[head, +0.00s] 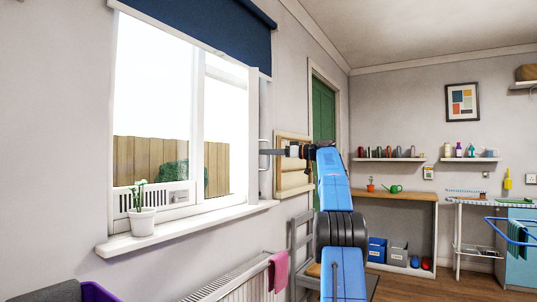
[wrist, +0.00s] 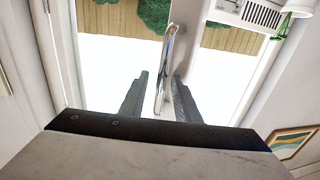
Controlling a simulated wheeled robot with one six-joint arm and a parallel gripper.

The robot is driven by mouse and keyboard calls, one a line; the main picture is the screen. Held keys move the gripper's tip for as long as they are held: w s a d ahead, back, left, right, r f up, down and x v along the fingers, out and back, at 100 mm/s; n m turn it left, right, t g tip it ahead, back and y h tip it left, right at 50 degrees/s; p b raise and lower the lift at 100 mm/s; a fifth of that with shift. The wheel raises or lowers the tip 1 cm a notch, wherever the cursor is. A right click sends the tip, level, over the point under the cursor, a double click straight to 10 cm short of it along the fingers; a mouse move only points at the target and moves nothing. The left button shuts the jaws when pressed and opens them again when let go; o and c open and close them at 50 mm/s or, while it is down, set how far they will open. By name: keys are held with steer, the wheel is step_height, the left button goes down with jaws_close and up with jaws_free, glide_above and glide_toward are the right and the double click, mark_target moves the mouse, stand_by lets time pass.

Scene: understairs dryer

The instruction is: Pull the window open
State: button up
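The white-framed window (head: 197,120) fills the left of the head view, with a blind over its top. A slim upright bar handle (head: 263,152) shows at its right edge. In the wrist view the handle (wrist: 164,75) stands along a white frame post, with glass on both sides. My gripper (head: 274,152) is at handle height. In the wrist view my gripper's dark fingers (wrist: 160,105) are apart, one on each side of the handle's lower end in the picture. Small gaps show beside the bar. I cannot tell how far the window stands open.
A potted plant (head: 143,220) stands on the sill (head: 190,228). A dark blue blind (head: 205,25) hangs above. A radiator (head: 235,284) with a pink towel (head: 279,271) is below. A grey chair (head: 302,245) stands by my arm. Shelves and a bench (head: 400,195) line the back wall.

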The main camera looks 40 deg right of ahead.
steer(key=v, duration=1.7)
steer(key=shift+s, duration=0.15)
steer(key=shift+d, duration=0.15)
